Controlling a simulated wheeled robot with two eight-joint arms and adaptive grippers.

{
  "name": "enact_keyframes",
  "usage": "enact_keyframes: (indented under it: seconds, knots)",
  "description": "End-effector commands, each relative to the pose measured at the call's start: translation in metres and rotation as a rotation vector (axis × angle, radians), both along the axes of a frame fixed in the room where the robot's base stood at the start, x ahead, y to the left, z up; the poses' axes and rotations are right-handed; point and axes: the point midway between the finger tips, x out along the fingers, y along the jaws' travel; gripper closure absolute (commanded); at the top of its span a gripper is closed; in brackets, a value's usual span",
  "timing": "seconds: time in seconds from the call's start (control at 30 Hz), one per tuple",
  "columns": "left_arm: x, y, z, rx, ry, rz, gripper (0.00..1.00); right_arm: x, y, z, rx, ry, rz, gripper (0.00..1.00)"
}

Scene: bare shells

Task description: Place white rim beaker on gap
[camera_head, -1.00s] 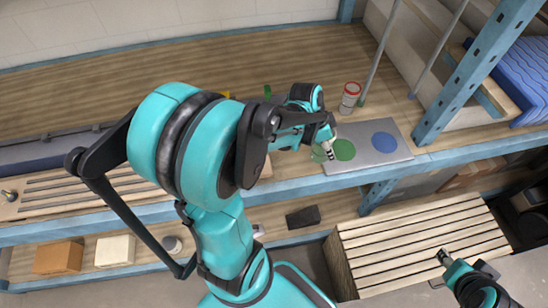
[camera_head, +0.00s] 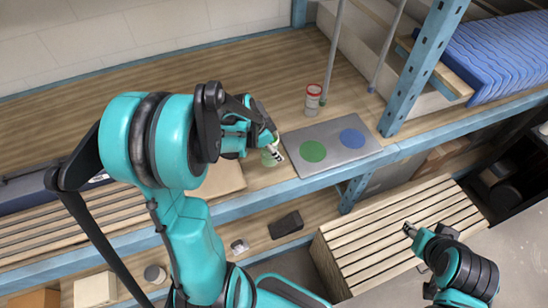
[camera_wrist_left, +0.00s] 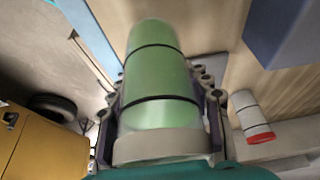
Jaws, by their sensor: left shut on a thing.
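My left gripper (camera_head: 274,147) is shut on a translucent green beaker (camera_wrist_left: 160,75), which fills the middle of the left wrist view. The beaker has thin dark bands and a pale whitish band at its near end. In the head view it shows small and partly hidden (camera_head: 269,159), just left of the grey board. The grey board (camera_head: 338,165) lies on the wooden bench and bears a green disc (camera_head: 312,151) and a blue disc (camera_head: 352,138). A bare grey gap (camera_head: 332,146) lies between the discs. My right gripper (camera_head: 409,229) is over the slatted crate, too small to read.
A white jar with a red lid (camera_head: 313,98) stands behind the board and shows in the left wrist view (camera_wrist_left: 251,115). A blue upright post (camera_head: 424,65) stands right of the board. A slatted wooden crate (camera_head: 350,255) sits below.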

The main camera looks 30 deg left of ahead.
Motion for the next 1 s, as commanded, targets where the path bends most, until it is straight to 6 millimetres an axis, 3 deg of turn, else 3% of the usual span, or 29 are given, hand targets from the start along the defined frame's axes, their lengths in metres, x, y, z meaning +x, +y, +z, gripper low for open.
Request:
enact_keyframes:
  seconds: [0.3,0.73,0.77,0.8,0.83,1.0]
  knots:
    - [0.000,0.002,-0.039,0.000,0.000,-0.001,0.87,0.000,0.000,-0.011,0.000,0.000,0.000,0.60]
    - [0.000,0.001,-0.046,0.000,0.000,0.000,0.87,0.000,0.000,-0.015,0.000,0.000,0.000,0.60]
    - [0.000,0.001,-0.044,0.000,0.000,-0.001,0.44,0.000,0.000,-0.014,0.000,0.000,0.000,0.60]
    - [0.000,0.001,-0.044,0.000,0.000,-0.001,0.34,0.000,0.000,-0.013,0.000,0.000,0.000,0.60]
    - [0.000,0.001,-0.044,0.000,0.000,-0.001,0.30,0.000,0.000,-0.013,0.000,0.000,0.000,0.60]
    - [0.000,0.001,-0.044,0.000,0.000,-0.001,0.30,0.000,0.000,-0.013,0.000,0.000,0.000,0.60]
